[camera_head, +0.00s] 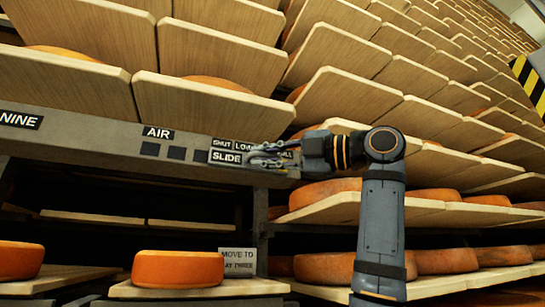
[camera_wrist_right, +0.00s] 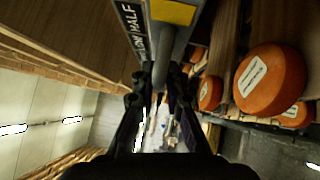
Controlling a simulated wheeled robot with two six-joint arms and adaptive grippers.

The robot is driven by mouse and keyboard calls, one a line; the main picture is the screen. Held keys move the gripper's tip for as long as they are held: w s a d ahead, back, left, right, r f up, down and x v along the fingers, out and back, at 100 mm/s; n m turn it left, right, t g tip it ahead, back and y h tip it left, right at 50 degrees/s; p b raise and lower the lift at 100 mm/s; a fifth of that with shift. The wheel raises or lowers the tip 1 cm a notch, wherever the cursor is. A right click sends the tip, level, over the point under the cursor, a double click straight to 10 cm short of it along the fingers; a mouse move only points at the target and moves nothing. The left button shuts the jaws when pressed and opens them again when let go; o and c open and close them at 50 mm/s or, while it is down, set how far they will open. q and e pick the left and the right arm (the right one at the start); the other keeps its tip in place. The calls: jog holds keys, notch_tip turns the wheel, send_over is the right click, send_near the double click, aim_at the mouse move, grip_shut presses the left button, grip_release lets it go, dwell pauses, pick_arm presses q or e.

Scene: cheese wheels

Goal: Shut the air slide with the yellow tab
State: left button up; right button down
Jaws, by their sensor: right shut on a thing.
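The air slide runs along a grey rail (camera_head: 85,127) marked AIR, with SLIDE, SHUT and LOW labels. Another label farther right is partly hidden by my gripper. My right gripper (camera_head: 268,156) is at this rail, just right of the SLIDE label. In the right wrist view, my right gripper (camera_wrist_right: 160,82) is shut on a grey rod-like handle (camera_wrist_right: 162,62). The yellow tab (camera_wrist_right: 172,12) shows at the top edge there, beside a HALF label (camera_wrist_right: 133,28). The tab is hidden in the head view. My left gripper is not in view.
Wooden shelf boards (camera_head: 205,107) jut out above the rail. Orange cheese wheels stand below, one (camera_head: 178,269) beside a MOVE TO sign (camera_head: 238,262). In the right wrist view, a labelled cheese wheel (camera_wrist_right: 269,80) is close at right. A yellow-black striped panel (camera_head: 530,84) is at far right.

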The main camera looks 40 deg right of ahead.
jog(key=w+a, duration=0.1)
jog(key=a, duration=0.3)
jog(key=w+a+p, duration=0.1)
jog(key=a, duration=0.4)
jog(key=w+a, duration=0.1)
jog(key=a, duration=0.3)
jog(key=shift+w+a+p, duration=0.1)
jog(key=shift+a+p, duration=0.2)
jog(key=shift+a, duration=0.1)
jog(key=c, duration=1.5)
grip_release()
jog(key=shift+o, duration=0.5)
jog(key=shift+a, duration=0.2)
jog(key=shift+d, duration=0.15)
